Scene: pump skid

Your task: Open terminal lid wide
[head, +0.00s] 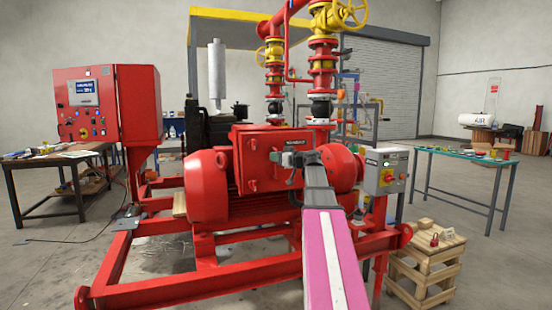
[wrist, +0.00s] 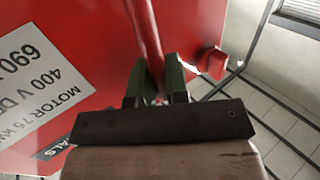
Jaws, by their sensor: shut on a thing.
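The terminal lid (head: 256,172) is the flat red front of the box on top of the red motor (head: 207,188). In the wrist view the lid (wrist: 75,25) fills the upper left, with a white motor label (wrist: 45,80) on it. My gripper (head: 279,158) is at the right part of the lid. In the wrist view its two dark green fingers (wrist: 157,88) are shut on a slim red bar (wrist: 148,40) in front of the lid. The bar's lower end is hidden between the fingers. I cannot tell whether the lid stands ajar.
A grey switch box (head: 385,172) stands right of the motor. Red and yellow valve piping (head: 322,60) rises behind. The red skid frame (head: 190,285) runs along the front. A wooden crate (head: 425,265) with a red padlock stands at lower right. Floor at far right is clear.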

